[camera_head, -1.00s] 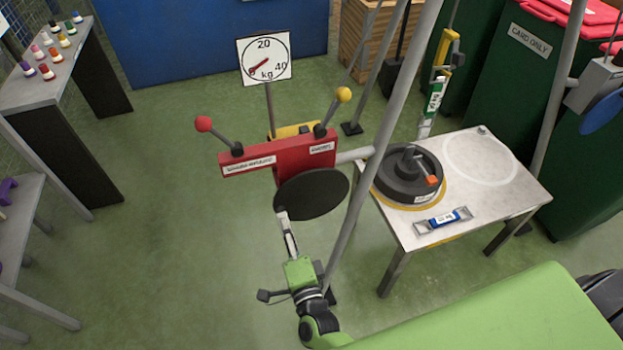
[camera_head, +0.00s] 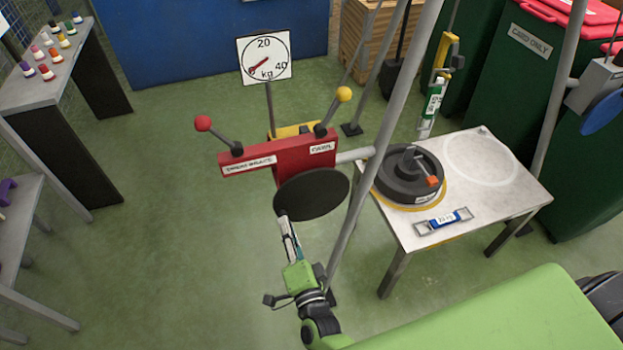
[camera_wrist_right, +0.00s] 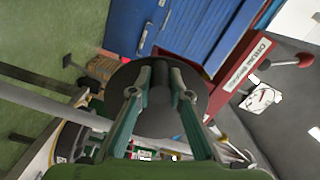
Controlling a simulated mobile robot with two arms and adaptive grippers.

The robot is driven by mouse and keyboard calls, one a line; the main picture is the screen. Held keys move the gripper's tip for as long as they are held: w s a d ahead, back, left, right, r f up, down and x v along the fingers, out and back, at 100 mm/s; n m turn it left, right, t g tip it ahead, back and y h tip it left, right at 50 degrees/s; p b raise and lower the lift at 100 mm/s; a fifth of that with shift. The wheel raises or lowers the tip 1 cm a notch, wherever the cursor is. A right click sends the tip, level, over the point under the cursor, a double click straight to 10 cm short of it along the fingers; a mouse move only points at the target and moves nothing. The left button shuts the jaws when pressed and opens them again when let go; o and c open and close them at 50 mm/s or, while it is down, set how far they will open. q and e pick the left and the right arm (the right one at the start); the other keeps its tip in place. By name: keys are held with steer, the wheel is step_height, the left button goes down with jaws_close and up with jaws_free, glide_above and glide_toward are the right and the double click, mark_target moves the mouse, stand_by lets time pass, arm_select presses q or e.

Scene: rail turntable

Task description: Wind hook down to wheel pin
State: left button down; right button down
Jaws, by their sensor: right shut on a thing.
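My right gripper (camera_head: 282,219) is at the near edge of the black disc (camera_head: 312,196) on the red winch box (camera_head: 290,161). In the right wrist view its fingers (camera_wrist_right: 158,92) are shut around a dark round handle (camera_wrist_right: 157,116) in front of the disc. The hook assembly (camera_head: 440,62), yellow and black with a white-green body (camera_head: 431,104), hangs behind the table; its tip is hard to make out. The dark wheel (camera_head: 392,181) lies flat on the table, with a pin (camera_head: 405,157) standing at its middle and an orange piece on it. My left gripper is not in view.
The winch box has a red-knobbed lever (camera_head: 204,124) and a yellow-knobbed lever (camera_head: 343,94). A dial (camera_head: 264,59) stands behind it. A blue-labelled bar (camera_head: 444,221) lies on the table (camera_head: 483,212). A grey pole (camera_head: 376,130) crosses between winch and table.

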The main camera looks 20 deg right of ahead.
steer(key=shift+s+d+f+n, duration=0.1)
steer(key=shift+d+f+n, duration=0.1)
steer(key=shift+f+n, duration=0.3)
steer(key=shift+d+f+n, duration=0.2)
steer(key=shift+f+n, duration=0.25)
steer(key=shift+n, duration=0.05)
steer(key=shift+f, duration=0.1)
steer(key=shift+d, duration=0.1)
steer(key=shift+d+f+n+b, duration=0.2)
steer(key=shift+d+f+n, duration=0.15)
steer(key=shift+n, duration=0.3)
steer(key=shift+d+f+n+b, duration=0.2)
steer(key=shift+f+n, duration=0.15)
steer(key=shift+n, duration=0.3)
steer(key=c, duration=1.7)
jaws_free()
steer(key=shift+r, duration=0.1)
